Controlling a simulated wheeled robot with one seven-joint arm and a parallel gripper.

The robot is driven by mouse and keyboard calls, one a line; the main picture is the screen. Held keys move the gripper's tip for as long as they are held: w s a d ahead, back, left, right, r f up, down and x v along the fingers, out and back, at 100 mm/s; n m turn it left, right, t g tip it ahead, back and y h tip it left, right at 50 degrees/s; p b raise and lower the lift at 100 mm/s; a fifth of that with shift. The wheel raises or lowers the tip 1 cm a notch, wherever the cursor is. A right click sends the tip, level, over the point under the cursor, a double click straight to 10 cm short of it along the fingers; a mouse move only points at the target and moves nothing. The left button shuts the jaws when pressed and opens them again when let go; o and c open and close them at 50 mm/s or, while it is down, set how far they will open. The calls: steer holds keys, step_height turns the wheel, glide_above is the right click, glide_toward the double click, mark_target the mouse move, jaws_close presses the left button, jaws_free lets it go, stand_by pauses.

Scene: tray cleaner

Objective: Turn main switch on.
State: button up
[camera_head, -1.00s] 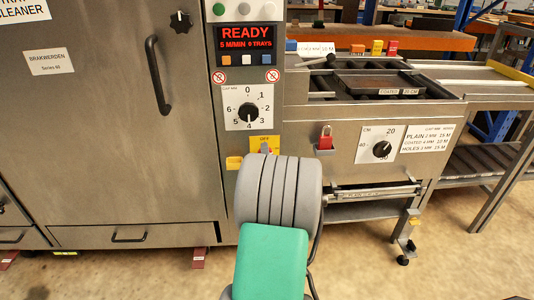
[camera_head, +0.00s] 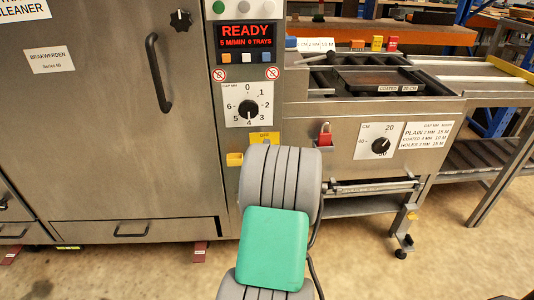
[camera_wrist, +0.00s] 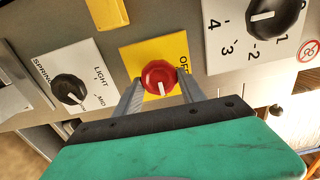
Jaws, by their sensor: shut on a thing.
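The main switch is a red round knob (camera_wrist: 160,78) on a yellow plate (camera_wrist: 130,58) in the wrist view. My gripper (camera_wrist: 160,88) is shut on this knob, with one grey finger on each side. A pale mark on the knob points toward the bottom of the wrist view. In the head view only the plate's top with OFF (camera_head: 264,136) shows; my arm hides the knob.
A dial with numbers (camera_head: 248,105) is above the switch, below a lit READY display (camera_head: 249,37). A black SPRING/LIGHT knob (camera_wrist: 69,89) is beside it in the wrist view.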

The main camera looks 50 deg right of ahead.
steer(key=o, duration=1.3)
steer(key=v, duration=0.8)
steer(key=shift+b, duration=0.3)
